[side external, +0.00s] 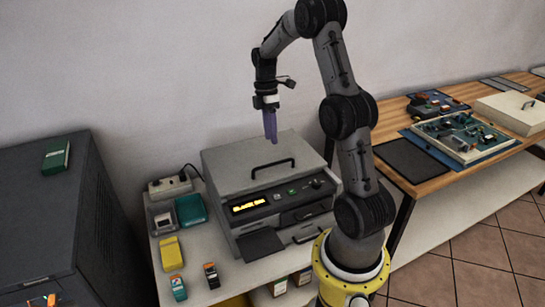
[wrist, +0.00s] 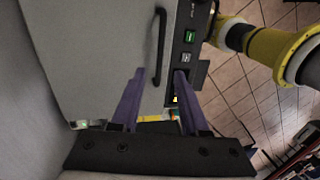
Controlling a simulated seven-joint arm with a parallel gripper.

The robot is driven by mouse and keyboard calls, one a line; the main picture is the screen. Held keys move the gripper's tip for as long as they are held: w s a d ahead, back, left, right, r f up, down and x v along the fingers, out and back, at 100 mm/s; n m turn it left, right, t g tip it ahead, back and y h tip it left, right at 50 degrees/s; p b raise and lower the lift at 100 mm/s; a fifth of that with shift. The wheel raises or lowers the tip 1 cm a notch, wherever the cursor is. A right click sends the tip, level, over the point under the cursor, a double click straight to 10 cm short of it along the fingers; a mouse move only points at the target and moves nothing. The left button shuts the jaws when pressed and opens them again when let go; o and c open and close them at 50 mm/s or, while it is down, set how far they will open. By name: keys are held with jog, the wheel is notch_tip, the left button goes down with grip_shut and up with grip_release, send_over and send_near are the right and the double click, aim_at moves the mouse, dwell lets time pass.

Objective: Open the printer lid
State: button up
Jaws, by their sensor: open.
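The printer (side external: 285,205) stands on a light table, with its grey lid (side external: 235,165) down flat. A black bar handle (side external: 273,168) is on the lid near its front edge. The handle also shows in the wrist view (wrist: 159,45), with the lid (wrist: 95,50) to its left. My gripper (side external: 270,138) points down above the lid, with a gap below its purple fingers. In the wrist view my gripper (wrist: 160,73) is open, and nothing shows between its fingertips except the handle's near end and the printer beneath.
The printer's front has a lit display (side external: 249,205) and an output tray (side external: 261,244). Left of it are a power strip (side external: 170,186), a teal box (side external: 191,210) and a yellow pack (side external: 170,253). A wooden bench (side external: 425,180) with circuit boards stands at right.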

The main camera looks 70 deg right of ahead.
jog(key=f, duration=0.5)
jog(key=s+a+f, duration=0.1)
jog(key=f, duration=0.2)
jog(key=shift+a, duration=0.1)
jog(key=shift+r, duration=0.1)
grip_shut()
dwell(1.1)
